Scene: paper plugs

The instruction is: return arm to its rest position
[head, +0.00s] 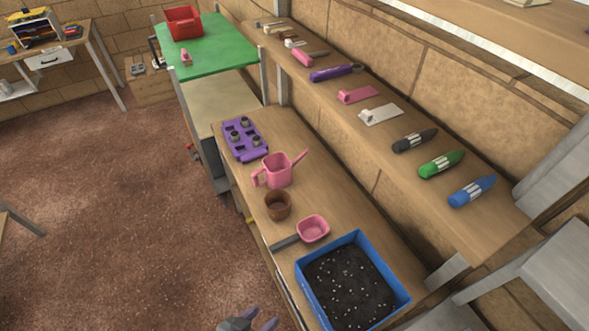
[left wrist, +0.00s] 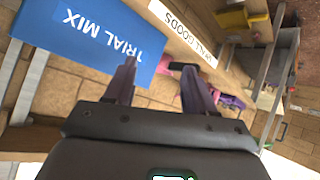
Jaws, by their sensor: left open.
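My left gripper (head: 248,325) shows only partly at the bottom edge of the head view, in front of the workbench and left of the blue tray. In the left wrist view the left gripper (left wrist: 160,82) has its two dark fingers spread apart, with nothing held between them. The blue tray (left wrist: 85,35), lettered TRIAL MIX, lies beyond the fingers there. In the head view the blue tray (head: 312,309) holds dark soil with pale specks. My right gripper is not in view.
A pink scoop (head: 313,228), brown pot (head: 277,205), pink watering can (head: 274,175) and purple plug tray (head: 240,138) stand along the workbench. A shelf (head: 375,90) above holds bottles and tools. The carpeted floor (head: 120,210) left of the bench is clear.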

